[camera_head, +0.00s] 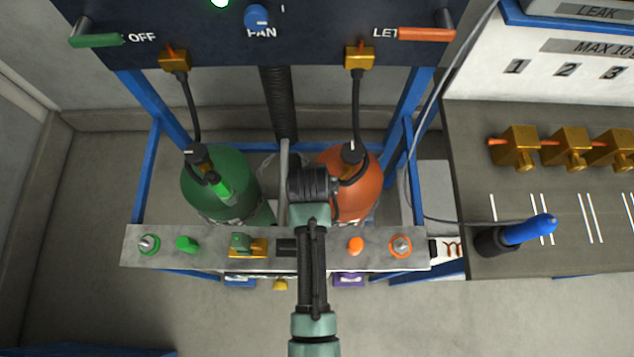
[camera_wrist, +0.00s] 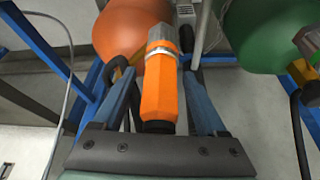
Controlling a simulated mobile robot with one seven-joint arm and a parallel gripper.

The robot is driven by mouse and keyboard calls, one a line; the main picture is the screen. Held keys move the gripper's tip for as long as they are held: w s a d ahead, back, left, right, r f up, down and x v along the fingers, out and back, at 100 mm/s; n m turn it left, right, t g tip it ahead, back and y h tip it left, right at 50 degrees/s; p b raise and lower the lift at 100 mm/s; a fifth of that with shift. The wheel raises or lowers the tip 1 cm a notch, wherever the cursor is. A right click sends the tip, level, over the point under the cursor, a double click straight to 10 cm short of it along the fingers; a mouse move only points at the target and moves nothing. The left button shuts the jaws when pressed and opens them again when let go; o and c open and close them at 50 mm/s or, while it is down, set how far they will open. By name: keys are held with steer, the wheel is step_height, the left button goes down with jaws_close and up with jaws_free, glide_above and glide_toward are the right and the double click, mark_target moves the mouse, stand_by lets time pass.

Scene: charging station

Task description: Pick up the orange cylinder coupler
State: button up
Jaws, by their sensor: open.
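The orange cylinder coupler (camera_wrist: 161,92) shows in the wrist view as a faceted orange body with a grey metal collar at its far end. It lies lengthwise between the two blue-grey fingers of my gripper (camera_wrist: 159,72). The fingers are open, with a visible gap on each side of the coupler. The orange cylinder (camera_wrist: 130,32) is just beyond it. In the head view the orange cylinder (camera_head: 362,198) stands right of the middle, partly behind my arm. The coupler and my fingertips are hidden there by my wrist.
A green cylinder (camera_head: 215,188) with a green coupler stands to the left. A grey metal rail (camera_head: 205,261) with fittings crosses in front. Black hoses hang from the dark panel (camera_head: 315,40). Blue frame posts flank the cylinders. A bench (camera_head: 590,240) with brass blocks is at right.

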jaws_close()
stand_by(0.3)
